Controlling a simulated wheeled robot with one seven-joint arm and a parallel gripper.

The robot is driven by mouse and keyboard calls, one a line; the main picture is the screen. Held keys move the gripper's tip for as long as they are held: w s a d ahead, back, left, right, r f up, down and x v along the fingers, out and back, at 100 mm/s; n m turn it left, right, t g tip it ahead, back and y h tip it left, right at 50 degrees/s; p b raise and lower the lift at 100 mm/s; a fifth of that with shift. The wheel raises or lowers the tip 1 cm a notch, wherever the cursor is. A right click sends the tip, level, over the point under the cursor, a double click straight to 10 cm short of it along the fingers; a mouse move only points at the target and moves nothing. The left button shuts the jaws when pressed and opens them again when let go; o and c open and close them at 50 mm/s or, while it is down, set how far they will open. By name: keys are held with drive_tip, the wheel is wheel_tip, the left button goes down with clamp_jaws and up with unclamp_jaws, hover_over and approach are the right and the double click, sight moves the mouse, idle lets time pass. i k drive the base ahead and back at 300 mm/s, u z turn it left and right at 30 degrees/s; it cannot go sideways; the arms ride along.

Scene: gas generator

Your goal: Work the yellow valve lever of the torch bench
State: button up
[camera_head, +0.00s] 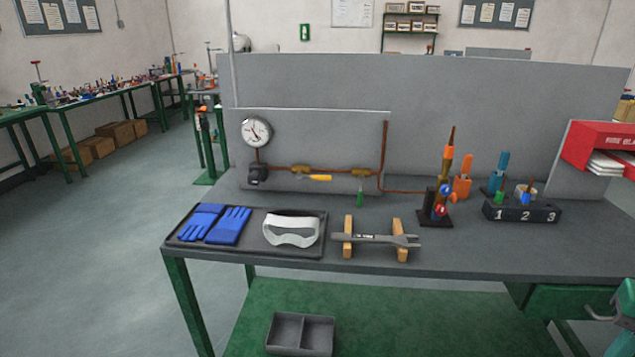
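The yellow valve lever (319,178) is on the grey panel (318,127) at the back of the torch bench (300,260). It is small and lies nearly level, reaching right from below the left brass valve (299,168) on the copper pipe. A second brass valve (362,173) sits further right, with a green lever (360,196) hanging straight down below it. A round pressure gauge (256,131) is at the panel's upper left; its reading is too small to tell. My gripper is not in view.
Blue gloves (228,226) and a white visor (291,231) lie on a dark tray at the front left. A wrench (375,239) rests across wooden blocks. A torch stand (437,205) and numbered block (521,211) stand right. Open floor lies left.

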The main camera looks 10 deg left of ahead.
sight(316, 177)
drive_tip(key=k, duration=0.55)
drive_tip(key=u, duration=0.35)
drive_tip(key=i, duration=1.7)
drive_tip(key=z, duration=0.3)
